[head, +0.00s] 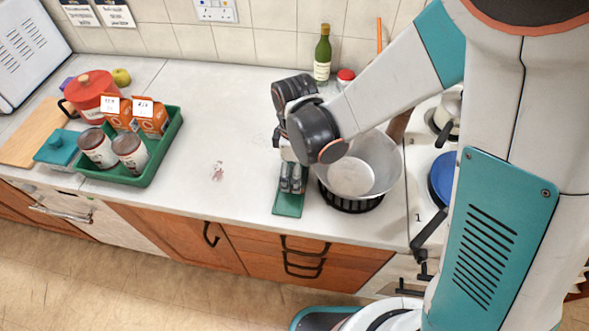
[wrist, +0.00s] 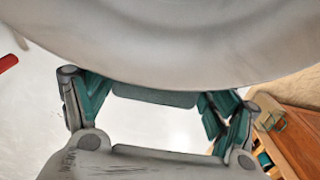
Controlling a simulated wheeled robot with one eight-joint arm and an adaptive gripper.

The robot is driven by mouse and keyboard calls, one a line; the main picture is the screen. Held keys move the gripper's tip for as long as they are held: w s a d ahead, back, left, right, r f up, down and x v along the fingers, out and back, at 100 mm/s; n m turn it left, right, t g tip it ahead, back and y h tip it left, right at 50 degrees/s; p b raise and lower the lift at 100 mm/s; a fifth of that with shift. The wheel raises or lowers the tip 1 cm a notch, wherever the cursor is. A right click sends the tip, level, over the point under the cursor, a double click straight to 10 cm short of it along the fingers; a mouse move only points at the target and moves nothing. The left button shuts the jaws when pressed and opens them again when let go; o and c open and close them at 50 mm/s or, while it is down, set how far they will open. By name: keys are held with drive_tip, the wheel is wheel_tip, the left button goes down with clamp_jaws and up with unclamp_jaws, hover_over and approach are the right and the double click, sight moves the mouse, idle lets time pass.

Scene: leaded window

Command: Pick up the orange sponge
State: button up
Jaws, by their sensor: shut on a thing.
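A flat green slab (head: 288,207) shows below my gripper (head: 291,185) in the head view, left of the metal pot (head: 380,175). My gripper points down over the slab, and its fingers cover part of it. In the wrist view, a dull green piece (wrist: 155,97) spans the space between the fingertips of my gripper (wrist: 155,102), which is shut on it. Nothing orange like a sponge shows in either view. I cannot tell whether the slab touches the counter.
The pot also fills the top of the wrist view (wrist: 170,40), close to my gripper. A green bottle (head: 322,55) and a red-lidded jar (head: 345,77) stand behind. A green crate (head: 160,160) of cans and cartons stands left.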

wheel_tip(320, 180, up, 20)
drive_tip(key=p, duration=1.3)
drive_tip(key=shift+f, duration=0.25)
